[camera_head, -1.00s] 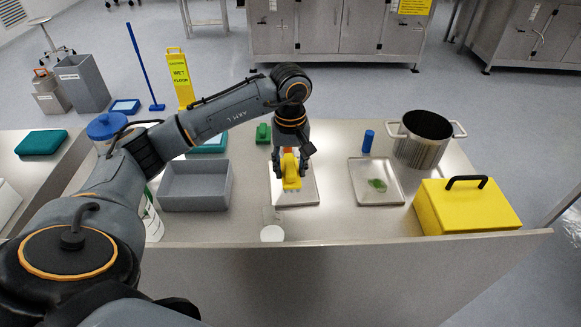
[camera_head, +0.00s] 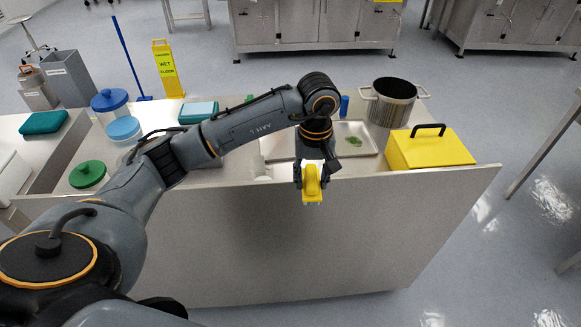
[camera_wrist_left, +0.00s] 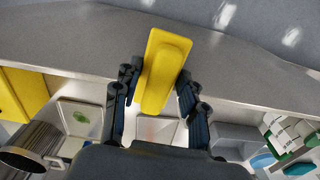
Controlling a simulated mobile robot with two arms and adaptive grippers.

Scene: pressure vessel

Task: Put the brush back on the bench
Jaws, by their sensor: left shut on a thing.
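The yellow brush (camera_head: 312,185) is held in my left gripper (camera_head: 312,172), whose fingers close around it from both sides. In the head view it hangs in front of the bench's front edge, seen against the bench's front panel (camera_head: 250,245). In the left wrist view the brush (camera_wrist_left: 163,72) sits between the two dark fingers, its wide end overlapping the bench edge in the picture. My right gripper is not in view.
A steel tray with a green piece (camera_head: 354,141), a steel pot (camera_head: 393,105), a blue cylinder (camera_head: 345,105) and a yellow box with a black handle (camera_head: 430,150) stand on the bench's right side. A grey bin (camera_wrist_left: 235,138) shows in the wrist view.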

